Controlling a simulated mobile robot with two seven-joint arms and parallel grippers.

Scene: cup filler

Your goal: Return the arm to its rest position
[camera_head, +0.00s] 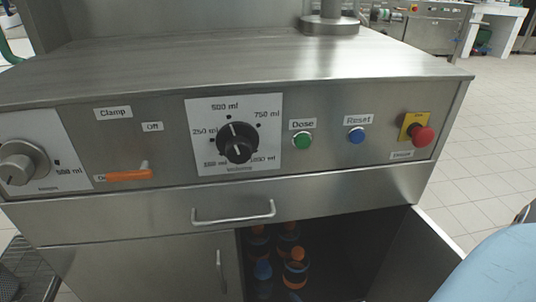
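Neither of my grippers shows in the head view, so their state and any load are hidden. The steel cup filler's front panel (375,160) fills the middle. Its central volume dial (238,143) has labels from 500 ml to 750 ml and others around it. A green Dose button (303,140), a blue Reset button (356,135) and a red emergency stop (422,136) on a yellow plate sit to its right. An orange Clamp lever (130,175) lies roughly level, below the Off label. Another dial (18,166) is at the left edge.
The drawer (330,192) below the panel is closed. The right cupboard door (415,258) stands open and juts forward at the lower right. Several orange-topped containers (295,270) stand inside the dark cupboard.

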